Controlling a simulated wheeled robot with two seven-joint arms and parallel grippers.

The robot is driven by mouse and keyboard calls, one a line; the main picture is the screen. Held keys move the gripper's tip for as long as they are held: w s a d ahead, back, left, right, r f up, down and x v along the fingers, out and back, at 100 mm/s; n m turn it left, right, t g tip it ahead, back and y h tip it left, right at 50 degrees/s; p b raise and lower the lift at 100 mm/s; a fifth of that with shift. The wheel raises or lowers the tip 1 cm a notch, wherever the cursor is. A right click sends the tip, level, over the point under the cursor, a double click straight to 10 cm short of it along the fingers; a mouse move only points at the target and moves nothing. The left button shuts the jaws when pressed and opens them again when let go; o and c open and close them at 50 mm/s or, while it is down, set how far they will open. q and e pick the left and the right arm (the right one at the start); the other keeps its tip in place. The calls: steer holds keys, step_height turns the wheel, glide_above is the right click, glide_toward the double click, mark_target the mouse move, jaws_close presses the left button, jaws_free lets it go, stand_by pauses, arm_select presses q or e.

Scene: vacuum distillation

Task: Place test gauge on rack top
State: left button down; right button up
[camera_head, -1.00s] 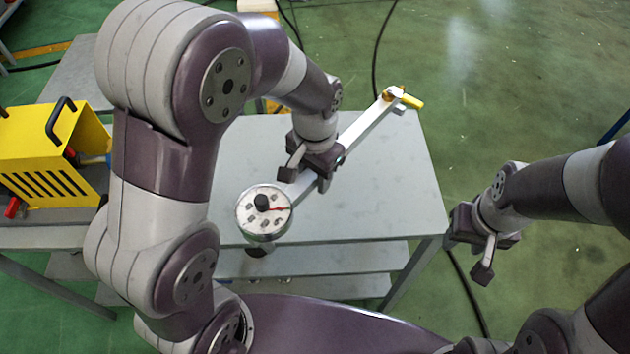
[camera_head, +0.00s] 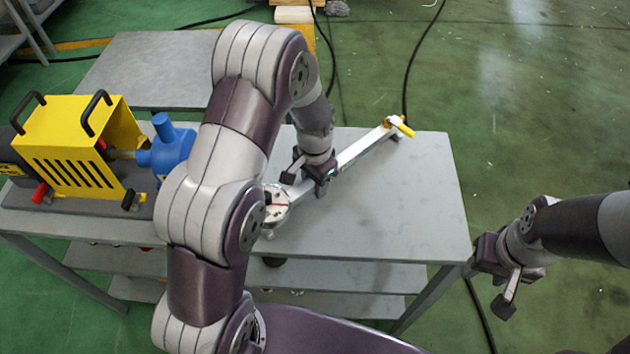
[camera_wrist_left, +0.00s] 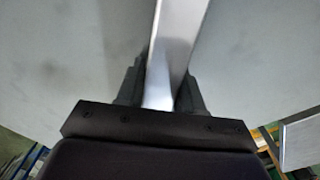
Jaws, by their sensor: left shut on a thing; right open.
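The test gauge has a long silver bar (camera_head: 362,147) with a yellow-handled end (camera_head: 402,127) and a round white dial (camera_head: 277,204) at the near end. My left gripper (camera_head: 318,178) is shut on the bar, between the dial and the yellow end. My left arm partly covers the dial. In the left wrist view the bar (camera_wrist_left: 176,45) runs up between the fingers of my left gripper (camera_wrist_left: 162,92). The gauge is over the grey rack top (camera_head: 410,205); I cannot tell whether it touches it. My right gripper (camera_head: 492,283) is open and empty, right of the rack.
A yellow slotted housing (camera_head: 75,150) and a blue pump part (camera_head: 172,150) stand on the left of the rack top. Lower shelves (camera_head: 345,278) lie beneath. The right part of the top is clear. Dark cables (camera_head: 410,75) run across the green floor.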

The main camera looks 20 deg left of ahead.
arm_select(q)
steer(key=shift+r, duration=0.1)
steer(key=shift+s, duration=0.1)
steer(key=c, duration=0.7)
jaws_free()
step_height(320, 180, up, 12)
steer(key=shift+r, duration=0.1)
